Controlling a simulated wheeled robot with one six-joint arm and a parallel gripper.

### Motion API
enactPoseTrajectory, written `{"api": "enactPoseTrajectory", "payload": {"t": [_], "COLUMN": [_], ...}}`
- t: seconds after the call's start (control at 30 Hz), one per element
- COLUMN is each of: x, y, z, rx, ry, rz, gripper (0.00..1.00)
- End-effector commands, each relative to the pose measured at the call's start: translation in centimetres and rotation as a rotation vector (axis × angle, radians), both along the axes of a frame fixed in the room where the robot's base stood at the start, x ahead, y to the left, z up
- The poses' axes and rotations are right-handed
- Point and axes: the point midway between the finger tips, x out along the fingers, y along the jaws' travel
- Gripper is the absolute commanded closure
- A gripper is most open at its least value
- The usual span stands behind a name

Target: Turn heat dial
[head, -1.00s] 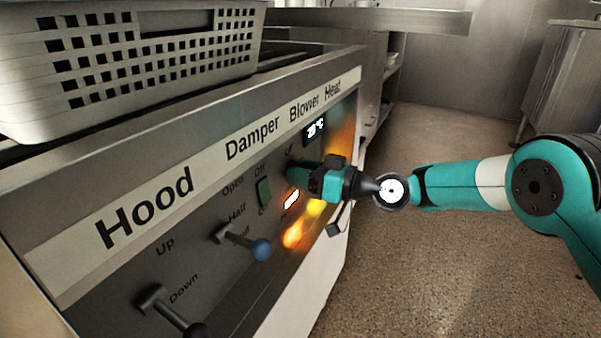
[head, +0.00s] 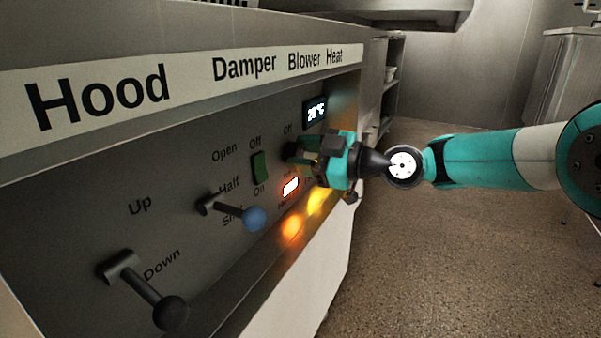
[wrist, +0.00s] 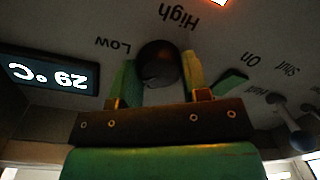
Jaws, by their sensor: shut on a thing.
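The heat dial (wrist: 158,62) is a dark round knob on the control panel, between the upside-down words Low and High in the wrist view. My gripper (wrist: 160,78) is shut on it, with one green finger on each side. In the head view my gripper (head: 304,152) reaches the panel from the right and hides most of the dial. The lit temperature display (head: 315,112) sits above the gripper and shows a value in the twenties °C.
The green blower switch (head: 259,166) is just left of my gripper. The blue-knobbed damper lever (head: 254,218) and black-knobbed hood lever (head: 169,312) stick out further left. An orange-red light (head: 290,187) glows below the gripper. Open floor (head: 440,240) lies to the right.

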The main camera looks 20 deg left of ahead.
Motion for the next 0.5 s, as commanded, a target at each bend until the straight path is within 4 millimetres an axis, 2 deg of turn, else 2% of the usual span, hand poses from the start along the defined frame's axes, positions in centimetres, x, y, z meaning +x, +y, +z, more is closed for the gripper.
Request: {"api": "enactPoseTrajectory", "payload": {"t": [0.03, 0.5], "x": [0.14, 0.15], "y": [-0.13, -0.10], "z": [-0.87, -0.77], "rx": [-0.005, -0.040], "ry": [-0.046, -0.485], "rz": [-0.004, -0.005], "gripper": [0.81, 0.81]}}
